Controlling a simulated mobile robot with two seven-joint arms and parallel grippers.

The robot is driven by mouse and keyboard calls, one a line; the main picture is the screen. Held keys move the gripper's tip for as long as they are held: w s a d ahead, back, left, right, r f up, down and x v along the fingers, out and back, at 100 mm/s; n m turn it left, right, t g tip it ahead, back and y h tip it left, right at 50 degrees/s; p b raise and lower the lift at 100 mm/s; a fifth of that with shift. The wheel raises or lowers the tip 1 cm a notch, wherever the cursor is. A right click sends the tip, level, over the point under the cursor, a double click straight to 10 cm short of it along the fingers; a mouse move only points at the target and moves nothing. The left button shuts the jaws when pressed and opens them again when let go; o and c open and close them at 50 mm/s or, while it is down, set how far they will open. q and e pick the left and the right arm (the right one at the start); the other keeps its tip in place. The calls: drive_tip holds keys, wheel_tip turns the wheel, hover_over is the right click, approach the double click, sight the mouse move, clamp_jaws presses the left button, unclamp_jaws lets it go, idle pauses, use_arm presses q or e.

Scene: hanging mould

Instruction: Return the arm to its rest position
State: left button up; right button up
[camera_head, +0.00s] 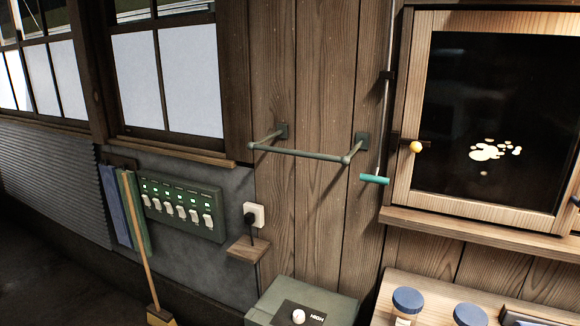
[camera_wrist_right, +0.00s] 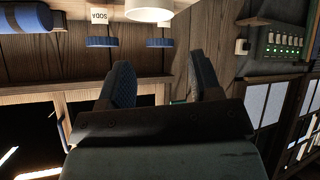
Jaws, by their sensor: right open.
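My right gripper (camera_wrist_right: 164,80) shows in the right wrist view with its two dark ribbed fingers spread apart. Nothing is visible between them. That view is upside down, with the jars at its top and the wooden-framed dark pane at its lower left. The gripper's fingers overlap the wooden frame and plank wall in the picture; I cannot tell how far off these are. Neither arm nor gripper shows in the head view, and my left gripper is in neither view.
A wall rail (camera_head: 305,153) and a teal-handled rod (camera_head: 374,179) hang left of the dark-paned cabinet (camera_head: 403,120). Blue-lidded jars (camera_head: 407,300) stand on a shelf below it. A switch panel (camera_head: 183,210), broom (camera_head: 140,250) and green box (camera_head: 330,292) are further left.

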drive_tip(key=s+a+f+n+g+y, duration=0.1)
drive_tip(key=s+f+g, duration=0.25)
drive_tip(key=s, duration=0.45)
drive_tip(key=s+f+g+y, duration=0.1)
drive_tip(key=s+f+g, duration=0.2)
drive_tip(key=s+f, duration=0.3)
use_arm(q)
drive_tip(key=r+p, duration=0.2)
drive_tip(key=p, duration=0.1)
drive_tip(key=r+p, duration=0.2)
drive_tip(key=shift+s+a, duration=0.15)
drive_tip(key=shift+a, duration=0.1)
use_arm(e)
drive_tip(key=w+a+f+n+t+y, duration=0.1)
drive_tip(key=w+a+f+t+y, duration=0.1)
drive_tip(key=w+a+f+t, duration=0.2)
wheel_tip(320, 180, down, 3)
drive_tip(key=a+t, duration=0.2)
drive_tip(key=t, duration=0.1)
drive_tip(key=shift+w+a+f, duration=0.15)
drive_tip(key=shift+w+a, duration=0.15)
drive_tip(key=shift+w, duration=0.1)
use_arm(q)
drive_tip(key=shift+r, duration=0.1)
use_arm(e)
drive_tip(key=shift+c, duration=0.2)
